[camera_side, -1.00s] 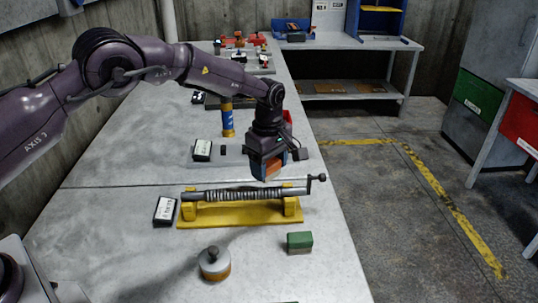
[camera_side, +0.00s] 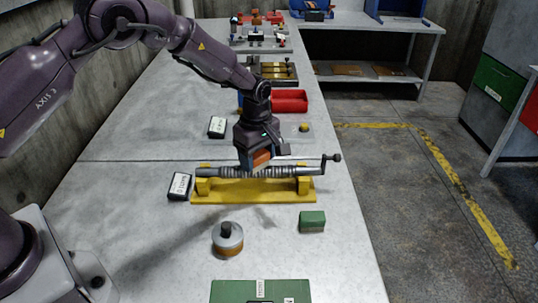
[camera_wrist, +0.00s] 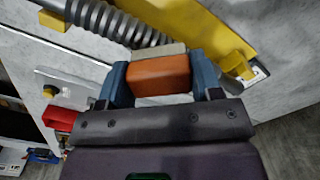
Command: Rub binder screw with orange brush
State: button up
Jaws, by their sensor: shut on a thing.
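The binder screw (camera_side: 222,172) is a grey threaded rod with a crank at its right end, lying level across a yellow stand (camera_side: 240,192). Its coiled thread (camera_wrist: 128,27) runs across the top left of the wrist view. My gripper (camera_side: 260,163) is shut on the orange brush (camera_side: 262,159), with blue fingers on both sides of its block (camera_wrist: 160,75). The pale bristle side faces the thread. The brush is at the middle of the screw and hides part of it. I cannot tell for certain whether the bristles touch it.
A green block (camera_side: 312,222) and a round tin with a dark knob (camera_side: 228,240) stand in front of the stand. Labelled black boxes (camera_side: 180,187) lie to the left. A red bin (camera_side: 290,101) is behind. The table's right edge is close to the crank.

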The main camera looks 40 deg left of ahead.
aim_at(284, 166)
jog(key=shift+s+a, duration=2.5)
jog(key=shift+s, duration=0.05)
jog(key=shift+w+d, duration=4.55)
jog(key=shift+w+d+r, duration=0.1)
jog(key=shift+w+d, duration=0.05)
notch_tip(284, 166, up, 8)
